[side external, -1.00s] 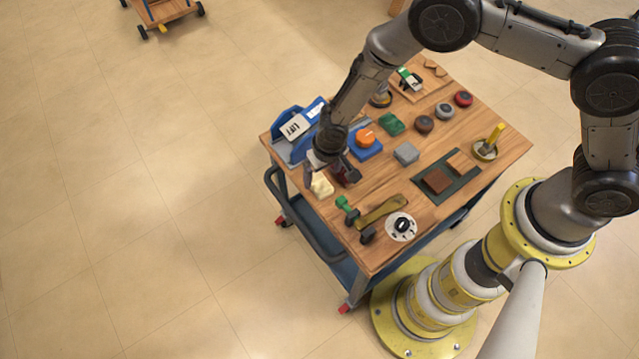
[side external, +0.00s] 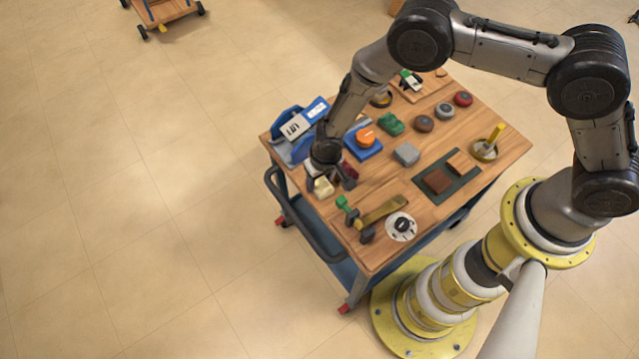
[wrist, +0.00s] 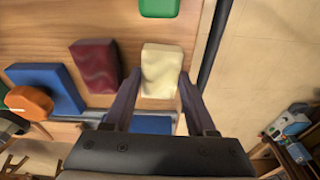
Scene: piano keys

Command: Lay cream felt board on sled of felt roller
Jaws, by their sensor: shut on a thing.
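The cream felt board (side external: 323,187) is a small pale block near the table's left front edge. In the wrist view the cream board (wrist: 161,66) is between the two fingers of my gripper (wrist: 158,84), which is shut on its near end. In the side view my gripper (side external: 331,180) points down at the board, its fingers partly covering it. I cannot tell from the side view whether the board is clear of the table. I cannot tell for sure which device is the felt roller or where its sled is.
A dark red block (wrist: 96,66) lies close beside the board. A blue base with an orange knob (side external: 365,138) and a blue device marked LIFT (side external: 295,127) stand behind. A green-knobbed piece (side external: 343,202) and a brass bar (side external: 384,210) are in front.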

